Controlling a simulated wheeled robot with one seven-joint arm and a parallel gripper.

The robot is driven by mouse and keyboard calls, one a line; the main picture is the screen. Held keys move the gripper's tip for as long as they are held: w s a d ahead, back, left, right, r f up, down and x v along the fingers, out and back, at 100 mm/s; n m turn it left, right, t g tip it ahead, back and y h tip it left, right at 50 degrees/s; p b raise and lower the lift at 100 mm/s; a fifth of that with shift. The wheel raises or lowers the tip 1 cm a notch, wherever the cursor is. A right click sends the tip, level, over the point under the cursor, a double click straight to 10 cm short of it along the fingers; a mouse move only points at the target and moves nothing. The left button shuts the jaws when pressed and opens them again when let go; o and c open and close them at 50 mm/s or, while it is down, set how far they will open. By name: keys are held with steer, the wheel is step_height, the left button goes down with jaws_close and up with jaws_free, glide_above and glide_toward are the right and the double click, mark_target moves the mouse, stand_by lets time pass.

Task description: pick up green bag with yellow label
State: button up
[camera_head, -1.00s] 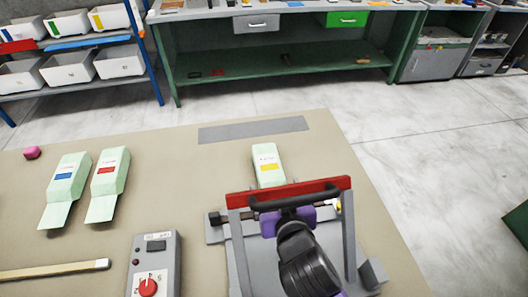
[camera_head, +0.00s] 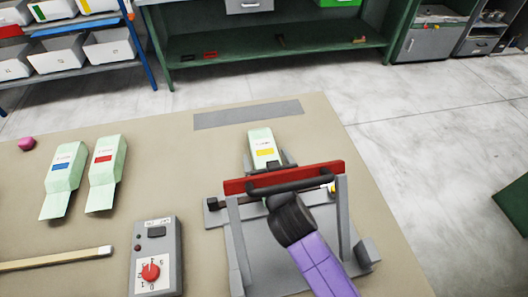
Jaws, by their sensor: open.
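The green bag with a yellow label (camera_head: 264,143) lies on the beige table (camera_head: 180,225), just behind the red bar of the foam press (camera_head: 284,178). Its near end is hidden behind the press bar and my arm. My gripper (camera_head: 268,162) reaches through the press frame, under the bar, toward the bag. Its finger tips show at both sides of the bag's near part and the jaws are open. I cannot tell whether the fingers touch the bag.
A green bag with a blue label (camera_head: 65,178) and one with a red label (camera_head: 106,172) lie at left. A grey control box (camera_head: 157,255) with a red knob, a wooden stick (camera_head: 55,259) and a pink lump (camera_head: 27,143) are also on the table. A grey strip (camera_head: 248,113) lies behind the bag.

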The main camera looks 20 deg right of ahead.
steer(key=c, duration=1.6)
